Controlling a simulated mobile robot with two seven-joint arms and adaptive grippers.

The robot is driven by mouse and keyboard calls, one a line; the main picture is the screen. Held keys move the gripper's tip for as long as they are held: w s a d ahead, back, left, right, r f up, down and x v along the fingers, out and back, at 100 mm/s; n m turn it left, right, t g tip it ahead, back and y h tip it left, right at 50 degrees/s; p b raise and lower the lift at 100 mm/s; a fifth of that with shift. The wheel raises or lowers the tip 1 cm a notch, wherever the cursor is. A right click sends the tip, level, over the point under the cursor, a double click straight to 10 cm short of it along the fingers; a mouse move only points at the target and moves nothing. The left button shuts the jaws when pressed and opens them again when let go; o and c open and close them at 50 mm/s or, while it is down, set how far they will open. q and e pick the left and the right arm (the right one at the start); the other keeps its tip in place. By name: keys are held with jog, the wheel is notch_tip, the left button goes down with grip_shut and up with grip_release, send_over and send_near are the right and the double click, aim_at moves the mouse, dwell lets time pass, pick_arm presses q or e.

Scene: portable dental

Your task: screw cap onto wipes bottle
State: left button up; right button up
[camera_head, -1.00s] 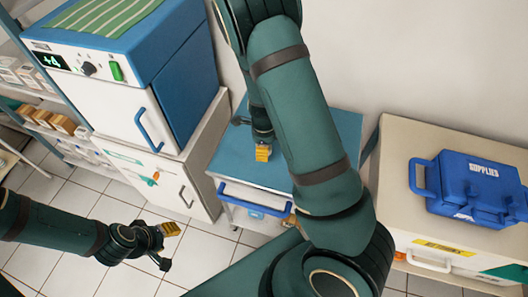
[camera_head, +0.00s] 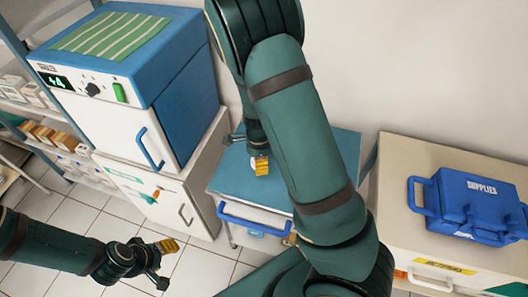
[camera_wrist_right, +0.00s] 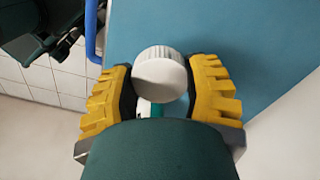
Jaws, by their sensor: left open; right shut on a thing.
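A white ribbed cap (camera_wrist_right: 160,75) sits between the two yellow fingers of my right gripper in the right wrist view, and the gripper is shut on it. A small white and teal piece (camera_wrist_right: 153,109) shows just below the cap in the picture; it is mostly hidden, and I cannot tell if it is the wipes bottle. In the head view the right gripper's yellow fingertips (camera_head: 262,166) are over the blue-topped cart (camera_head: 235,182), and my arm hides much of that area. My left gripper (camera_head: 164,265) is open and empty above the floor at the lower left.
A blue and white cabinet (camera_head: 160,90) with a green striped cloth (camera_head: 112,36) stands at the left. A blue supplies case (camera_head: 470,205) lies on a beige cabinet (camera_head: 395,190) at the right. Shelves with boxes (camera_head: 45,130) are at the far left. Floor tiles are clear around the left gripper.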

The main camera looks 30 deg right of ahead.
jog(key=a+r+n+b, duration=0.1)
jog(key=a+n, duration=0.7)
jog(key=n, duration=1.4)
jog(key=shift+s+r+b, duration=0.2)
jog(key=shift+r+b, duration=0.15)
jog(key=shift+r, duration=0.45)
